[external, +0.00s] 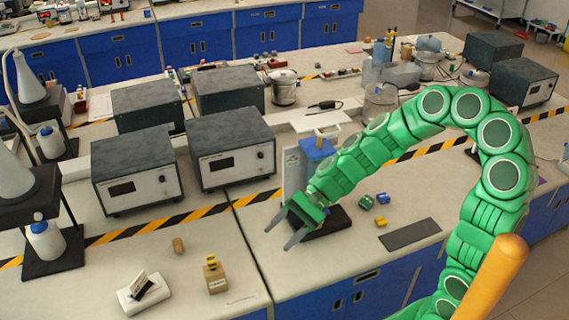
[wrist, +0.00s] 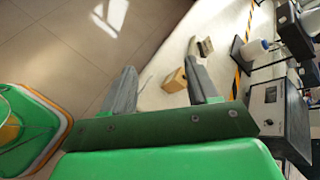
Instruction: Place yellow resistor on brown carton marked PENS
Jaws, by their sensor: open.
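A small brown carton (external: 216,279) stands upright on the near left bench; its marking is too small to read. A small yellow piece (external: 211,260), seemingly the yellow resistor, rests on top of it. My gripper (external: 283,232) is open and empty, above the bench, to the right of the carton and apart from it. In the wrist view the carton (wrist: 175,81) shows beyond the open fingers (wrist: 161,68), near the right finger. The yellow piece cannot be made out clearly there.
A small brown cylinder (external: 178,245) and a white holder with a dark card (external: 144,290) stand left of the carton. A yellow block (external: 381,222) and blue and green cubes lie right of my gripper. Grey instrument boxes (external: 232,150) stand behind. The bench's front edge is close.

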